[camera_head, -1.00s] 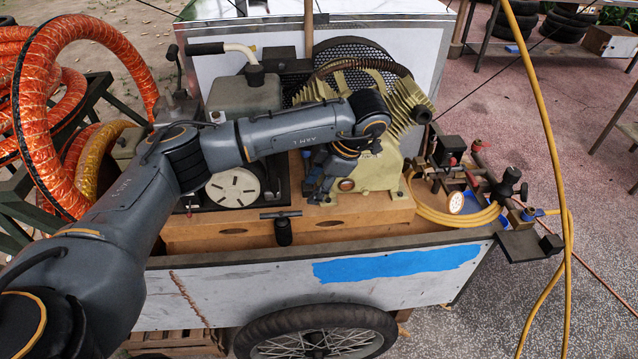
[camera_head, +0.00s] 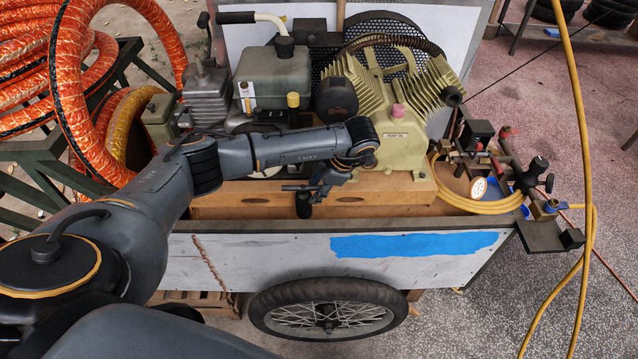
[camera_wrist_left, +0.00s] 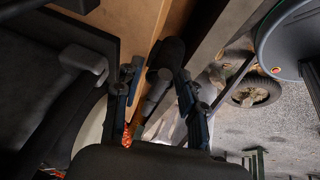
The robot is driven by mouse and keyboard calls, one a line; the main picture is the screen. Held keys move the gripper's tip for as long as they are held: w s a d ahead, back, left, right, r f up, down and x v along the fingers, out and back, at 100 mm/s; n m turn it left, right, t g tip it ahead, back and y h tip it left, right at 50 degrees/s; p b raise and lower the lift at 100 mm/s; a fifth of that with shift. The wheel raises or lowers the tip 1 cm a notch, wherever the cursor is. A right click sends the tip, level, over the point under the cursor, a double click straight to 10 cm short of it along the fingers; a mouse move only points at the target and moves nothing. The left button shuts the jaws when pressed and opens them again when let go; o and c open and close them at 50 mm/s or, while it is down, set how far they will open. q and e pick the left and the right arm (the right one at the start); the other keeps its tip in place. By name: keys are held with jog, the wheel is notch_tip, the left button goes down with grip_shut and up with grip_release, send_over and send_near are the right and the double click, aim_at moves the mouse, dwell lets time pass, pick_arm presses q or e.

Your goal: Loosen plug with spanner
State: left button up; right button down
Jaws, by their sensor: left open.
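The spanner (camera_head: 303,207) looks like a dark T-shaped tool with a thick black lower part, upright at the front edge of the wooden base. My left gripper (camera_head: 316,192) is right beside its crossbar, below the cream compressor (camera_head: 396,148). In the left wrist view, the left gripper (camera_wrist_left: 160,105) is open, its fingers either side of a dark rod-like piece (camera_wrist_left: 154,92), likely the spanner; contact cannot be told. The plug cannot be made out for certain; my arm covers the compressor's lower front. My right gripper is not in view.
The cart's white side wall (camera_head: 270,262) with blue paint stands in front of the wooden base. A grey tank (camera_head: 283,78) is behind my arm. Orange hoses (camera_head: 70,90) are at left, a yellow hose (camera_head: 582,130) at right. A gauge (camera_head: 478,188) sits right of the compressor.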

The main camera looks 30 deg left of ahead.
pick_arm(q)
grip_shut()
jog(key=shift+r, duration=0.1)
jog(key=shift+r+p, duration=2.9)
jog(key=shift+r, duration=1.3)
jog(key=shift+r+p, duration=0.55)
jog(key=shift+r, duration=0.35)
notch_tip(320, 180, up, 2)
jog(key=shift+r+p, duration=0.1)
jog(key=shift+p, duration=0.5)
